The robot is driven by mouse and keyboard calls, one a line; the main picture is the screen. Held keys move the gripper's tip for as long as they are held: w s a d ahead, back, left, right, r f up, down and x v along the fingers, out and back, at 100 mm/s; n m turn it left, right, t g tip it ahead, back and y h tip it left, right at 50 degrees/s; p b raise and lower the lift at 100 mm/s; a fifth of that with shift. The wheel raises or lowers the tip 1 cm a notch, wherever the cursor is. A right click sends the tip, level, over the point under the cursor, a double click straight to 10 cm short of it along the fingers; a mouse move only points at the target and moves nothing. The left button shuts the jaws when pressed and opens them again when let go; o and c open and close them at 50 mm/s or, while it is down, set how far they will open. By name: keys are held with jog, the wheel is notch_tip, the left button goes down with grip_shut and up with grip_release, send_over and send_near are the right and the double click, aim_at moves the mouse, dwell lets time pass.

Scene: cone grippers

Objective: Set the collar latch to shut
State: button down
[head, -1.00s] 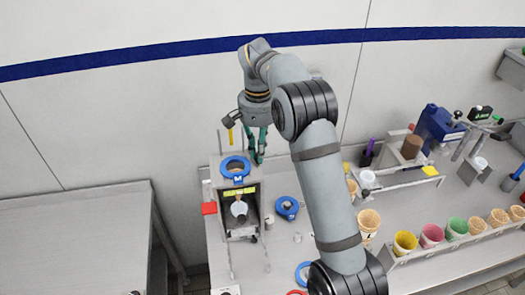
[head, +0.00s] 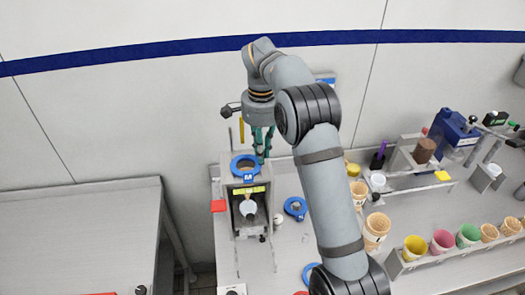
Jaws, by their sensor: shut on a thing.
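The blue collar ring (head: 245,168), with a letter tag on its front, lies on top of a grey metal stand (head: 250,188). My gripper (head: 263,156) points down just behind and to the right of the ring, its green fingers close together. It is shut on a small part at the collar's edge, which looks to be the collar latch. The fingers hide most of that part, so I cannot make out the latch's position. A pale cup-like piece (head: 248,208) shows inside the stand's open front, below a yellow label.
A rack of coloured cones (head: 440,240) stands at the right. My arm crosses the bench's middle.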

jog(key=shift+s+a, duration=0.1)
jog(key=shift+a, duration=0.05)
jog(key=c, duration=1.8)
grip_release()
jog(key=shift+o, duration=0.2)
jog(key=shift+r, duration=0.1)
jog(key=shift+r, duration=3.65)
jog(key=shift+f, duration=0.1)
jog(key=shift+f, duration=3.7)
